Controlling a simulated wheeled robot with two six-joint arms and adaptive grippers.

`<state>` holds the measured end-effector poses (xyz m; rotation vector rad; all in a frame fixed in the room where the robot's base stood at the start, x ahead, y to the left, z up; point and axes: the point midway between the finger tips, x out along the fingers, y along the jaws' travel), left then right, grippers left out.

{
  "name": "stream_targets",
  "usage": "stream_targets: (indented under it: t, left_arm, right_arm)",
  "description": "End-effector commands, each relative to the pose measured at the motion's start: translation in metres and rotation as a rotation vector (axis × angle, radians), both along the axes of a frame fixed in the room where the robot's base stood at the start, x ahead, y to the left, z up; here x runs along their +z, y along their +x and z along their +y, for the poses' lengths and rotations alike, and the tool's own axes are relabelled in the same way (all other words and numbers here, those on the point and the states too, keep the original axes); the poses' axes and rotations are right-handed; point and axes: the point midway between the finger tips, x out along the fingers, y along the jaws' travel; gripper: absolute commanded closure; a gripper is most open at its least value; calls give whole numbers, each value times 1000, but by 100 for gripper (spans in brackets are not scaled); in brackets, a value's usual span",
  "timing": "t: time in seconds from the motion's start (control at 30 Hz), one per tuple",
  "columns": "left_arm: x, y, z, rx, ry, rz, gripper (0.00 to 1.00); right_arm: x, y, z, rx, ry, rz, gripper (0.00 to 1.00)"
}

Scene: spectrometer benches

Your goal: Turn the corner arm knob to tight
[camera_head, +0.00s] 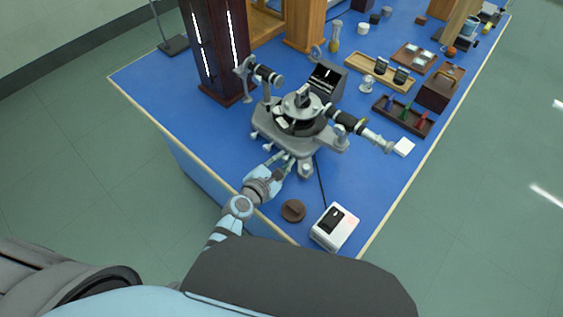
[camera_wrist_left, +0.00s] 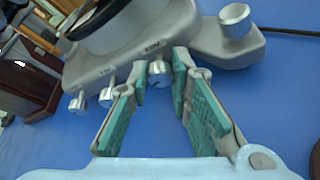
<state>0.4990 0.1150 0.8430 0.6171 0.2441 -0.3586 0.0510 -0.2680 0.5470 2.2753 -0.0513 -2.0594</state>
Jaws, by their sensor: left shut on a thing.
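A grey spectrometer (camera_head: 318,143) with a black round table and telescope tubes stands on the blue bench. In the left wrist view, several silver knobs stick out of its base. The knob (camera_wrist_left: 158,75) near the base's corner has a small label above it that seems to read ARM, and a dark mark on its face. My left gripper (camera_head: 281,163) reaches the near side of the base, its green-padded fingers closed on either side of this knob. In the head view the gripper hides the knob. My right gripper is not in view.
Two small knobs (camera_wrist_left: 107,97) sit left of the held one, and a larger knob (camera_wrist_left: 235,20) sits right. A brown round piece (camera_head: 293,210) and a white box (camera_head: 335,228) lie nearby on the bench (camera_head: 215,152). A dark cabinet (camera_head: 218,50) with bright tubes stands behind.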

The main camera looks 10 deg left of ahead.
Motion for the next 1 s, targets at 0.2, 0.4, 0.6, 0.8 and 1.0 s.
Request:
stream_targets:
  t: [0.2, 0.4, 0.6, 0.8, 1.0]
  left_arm:
    - [-2, 0, -1, -1, 77, -40, 100]
    - [-1, -1, -1, -1, 106, -55, 100]
    - [-1, -1, -1, -1, 111, -58, 100]
    - [-1, -1, -1, -1, 110, -57, 79]
    - [-1, -1, -1, -1, 109, -57, 61]
  right_arm:
    - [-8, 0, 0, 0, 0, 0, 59]
    - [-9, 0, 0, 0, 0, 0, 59]
    - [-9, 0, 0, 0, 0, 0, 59]
    - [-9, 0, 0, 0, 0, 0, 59]
    - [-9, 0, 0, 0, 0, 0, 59]
